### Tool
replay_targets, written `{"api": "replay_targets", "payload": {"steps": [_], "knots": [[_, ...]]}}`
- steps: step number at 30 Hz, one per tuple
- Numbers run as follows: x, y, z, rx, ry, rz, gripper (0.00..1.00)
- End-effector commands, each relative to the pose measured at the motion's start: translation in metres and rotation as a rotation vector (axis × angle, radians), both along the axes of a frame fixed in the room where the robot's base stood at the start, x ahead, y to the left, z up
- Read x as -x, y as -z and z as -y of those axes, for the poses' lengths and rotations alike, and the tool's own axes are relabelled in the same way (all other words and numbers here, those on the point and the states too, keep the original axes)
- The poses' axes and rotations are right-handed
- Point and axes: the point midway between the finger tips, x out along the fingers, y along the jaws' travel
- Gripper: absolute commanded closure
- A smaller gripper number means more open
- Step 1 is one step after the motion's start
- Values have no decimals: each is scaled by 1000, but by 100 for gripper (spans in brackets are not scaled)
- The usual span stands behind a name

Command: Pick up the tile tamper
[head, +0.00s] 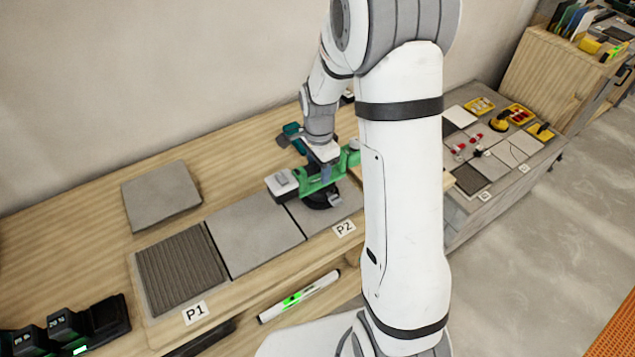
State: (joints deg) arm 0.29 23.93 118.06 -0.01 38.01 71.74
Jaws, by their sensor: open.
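The tile tamper (312,187) appears to be the green tool with a round black pad, standing on the grey tile by the P2 label. A light grey and black block (283,184) is at its left end. My gripper (325,174) is directly over the tool, pointing down at its green body. It is open, and its fingers are small and partly hidden, so contact cannot be told. My arm hides what lies just right of the tool.
A ribbed dark panel (182,268) lies by the P1 label, with a loose grey tile (161,195) behind. A teal and black tool (292,137) stands behind the tamper. A level (299,297) is in front. Chargers (70,326) are lower left; small tools (500,121) lie right.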

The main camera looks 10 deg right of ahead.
Motion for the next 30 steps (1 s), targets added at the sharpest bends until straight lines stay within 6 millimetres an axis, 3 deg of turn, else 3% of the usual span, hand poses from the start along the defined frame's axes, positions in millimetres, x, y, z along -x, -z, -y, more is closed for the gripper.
{"api": "replay_targets", "payload": {"steps": [24,30], "knots": [[0,5,1,0,1,0,53],[0,5,1,0,2,0,67]]}}
